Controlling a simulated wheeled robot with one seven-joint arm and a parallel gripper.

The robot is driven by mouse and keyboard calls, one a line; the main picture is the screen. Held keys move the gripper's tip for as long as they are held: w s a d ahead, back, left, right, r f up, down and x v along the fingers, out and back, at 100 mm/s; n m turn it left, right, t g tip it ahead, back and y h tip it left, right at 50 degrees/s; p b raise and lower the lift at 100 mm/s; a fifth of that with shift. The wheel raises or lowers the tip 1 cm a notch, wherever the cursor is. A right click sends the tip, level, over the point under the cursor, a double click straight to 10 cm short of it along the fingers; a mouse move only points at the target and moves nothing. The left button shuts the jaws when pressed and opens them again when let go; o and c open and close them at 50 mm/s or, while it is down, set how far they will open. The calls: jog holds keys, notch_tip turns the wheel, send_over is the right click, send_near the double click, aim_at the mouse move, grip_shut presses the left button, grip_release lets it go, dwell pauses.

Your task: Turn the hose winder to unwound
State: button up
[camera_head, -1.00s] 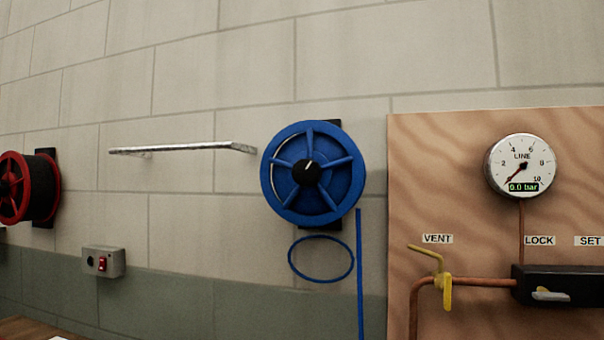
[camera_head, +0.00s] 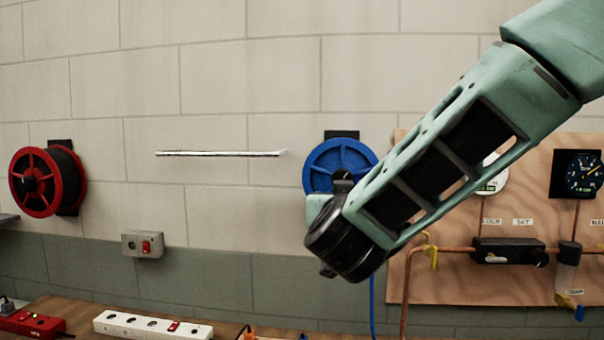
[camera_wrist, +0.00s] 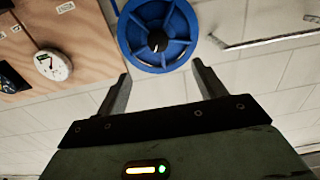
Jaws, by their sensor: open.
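The blue hose winder (camera_head: 341,158) is a spoked reel on the wall, partly covered by my arm in the head view. In the wrist view the blue winder (camera_wrist: 157,22) shows beyond my fingertips, with a black centre knob (camera_wrist: 157,40) that bears a white pointer line. My gripper (camera_wrist: 161,72) is open and empty, its two fingers spread on either side below the reel, apart from it. In the head view the gripper's fingers are hidden behind my wrist. A blue hose (camera_head: 372,300) hangs below the reel.
A wooden panel (camera_head: 440,300) with copper pipes and gauges is at right. Power strips (camera_head: 150,325) lie on the bench below.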

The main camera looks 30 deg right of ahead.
jog(key=p+x, duration=0.5)
jog(key=x, duration=1.2)
jog(key=shift+d+r, duration=0.3)
jog(key=shift+d, duration=0.05)
jog(key=c, duration=1)
